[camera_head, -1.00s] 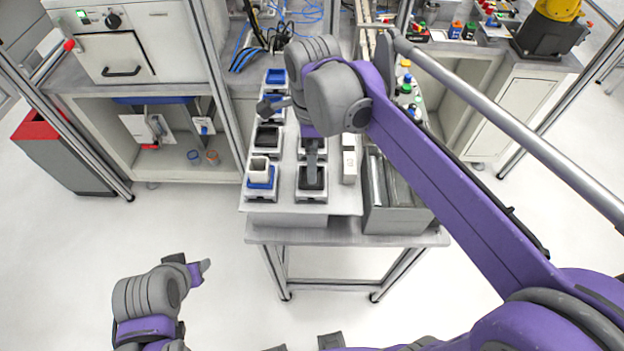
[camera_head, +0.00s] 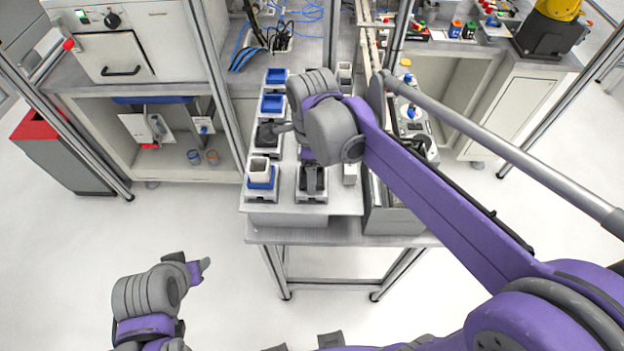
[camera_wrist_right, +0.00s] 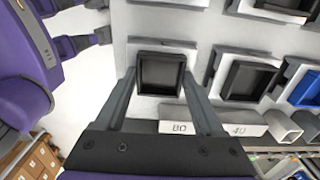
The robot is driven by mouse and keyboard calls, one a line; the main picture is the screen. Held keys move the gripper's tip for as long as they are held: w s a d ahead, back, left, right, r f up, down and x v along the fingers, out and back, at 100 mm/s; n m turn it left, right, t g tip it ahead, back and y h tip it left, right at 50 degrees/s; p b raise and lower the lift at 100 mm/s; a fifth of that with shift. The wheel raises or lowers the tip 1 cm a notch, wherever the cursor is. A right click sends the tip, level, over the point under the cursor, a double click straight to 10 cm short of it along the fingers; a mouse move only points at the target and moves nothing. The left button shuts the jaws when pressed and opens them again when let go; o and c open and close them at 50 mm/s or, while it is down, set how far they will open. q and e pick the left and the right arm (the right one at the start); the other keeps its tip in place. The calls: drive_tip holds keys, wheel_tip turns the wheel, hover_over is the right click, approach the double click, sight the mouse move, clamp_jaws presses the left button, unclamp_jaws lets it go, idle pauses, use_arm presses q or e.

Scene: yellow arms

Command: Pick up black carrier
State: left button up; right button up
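A black carrier (camera_head: 311,197), a square open tray, sits in a light holder at the front right of the table's carrier rows. In the right wrist view the same black carrier (camera_wrist_right: 160,74) lies between the two fingers of my right gripper (camera_head: 312,183). The fingers are spread, one on each side of it; I cannot tell whether they touch it. Another black carrier (camera_head: 267,137) stands further back on the left, and one shows in the right wrist view (camera_wrist_right: 248,80). My left gripper (camera_head: 205,267) is far off at lower left, above the floor, its opening unclear.
A blue carrier (camera_head: 261,180) holding a white box stands just left of the front black carrier. More blue carriers (camera_head: 272,103) stand behind it. A grey bin (camera_head: 393,222) is at the right. A grey bar (camera_head: 500,140) crosses the right side.

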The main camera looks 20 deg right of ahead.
clamp_jaws()
drive_tip(key=shift+r, duration=0.1)
wheel_tip(320, 180, up, 10)
idle(0.6)
